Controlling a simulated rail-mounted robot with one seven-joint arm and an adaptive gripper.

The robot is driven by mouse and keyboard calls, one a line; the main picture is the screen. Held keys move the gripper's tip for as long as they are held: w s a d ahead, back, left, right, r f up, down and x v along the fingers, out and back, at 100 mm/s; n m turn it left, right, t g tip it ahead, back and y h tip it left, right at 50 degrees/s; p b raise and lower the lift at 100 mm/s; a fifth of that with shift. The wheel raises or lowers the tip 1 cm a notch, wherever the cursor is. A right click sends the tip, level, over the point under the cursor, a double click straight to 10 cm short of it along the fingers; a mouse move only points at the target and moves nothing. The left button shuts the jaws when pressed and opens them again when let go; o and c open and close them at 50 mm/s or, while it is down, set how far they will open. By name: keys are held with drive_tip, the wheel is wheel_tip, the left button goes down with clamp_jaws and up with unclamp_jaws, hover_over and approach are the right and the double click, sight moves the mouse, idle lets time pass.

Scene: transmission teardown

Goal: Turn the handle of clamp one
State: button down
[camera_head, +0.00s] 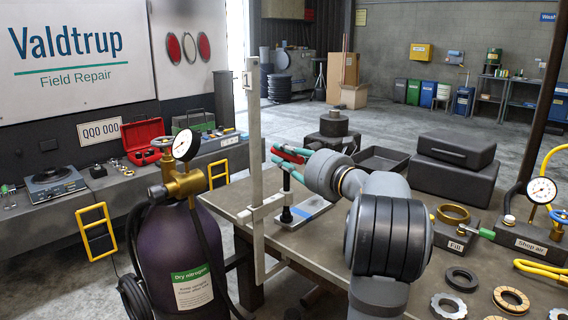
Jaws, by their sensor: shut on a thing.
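A clamp with a tall pale upright bar (254,120) stands at the left edge of the grey workbench. Its side arm (262,208) carries a dark vertical screw (286,190), whose black foot sits over a light flat plate (304,212) on the bench. My gripper (285,160) reaches in from the right at the top of the screw. Its teal fingers are shut on the clamp handle there. Red shows between the fingers; the handle's exact shape and grip point are largely hidden.
A purple nitrogen cylinder (182,245) with a gauge stands left of the bench. Dark cases (455,165) and an empty tray (381,160) lie behind my arm. Rings (461,281) and a shop-air gauge (541,190) are at right.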

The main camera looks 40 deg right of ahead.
drive_tip(key=m+h+b, duration=0.2)
drive_tip(key=h+b, duration=0.2)
drive_tip(key=m+g+h+b, duration=0.2)
drive_tip(key=m+h+b, duration=0.2)
drive_tip(key=h, duration=0.1)
drive_tip(key=m+g+h+b, duration=0.1)
drive_tip(key=h, duration=0.1)
drive_tip(key=m+g+h+b, duration=0.1)
drive_tip(key=g, duration=0.1)
drive_tip(key=shift+d+r+m+h, duration=0.1)
drive_tip(key=shift+d+m+h, duration=0.1)
drive_tip(key=shift+m+h, duration=0.2)
drive_tip(key=shift+s+d+m+g+h+b, duration=0.15)
drive_tip(key=shift+m+g+h+b, duration=0.4)
drive_tip(key=shift+m+g+h, duration=0.4)
drive_tip(key=shift+s+r+g, duration=0.1)
drive_tip(key=shift+g, duration=0.25)
drive_tip(key=c, duration=1.6)
unclamp_jaws()
drive_tip(key=shift+c, duration=0.2)
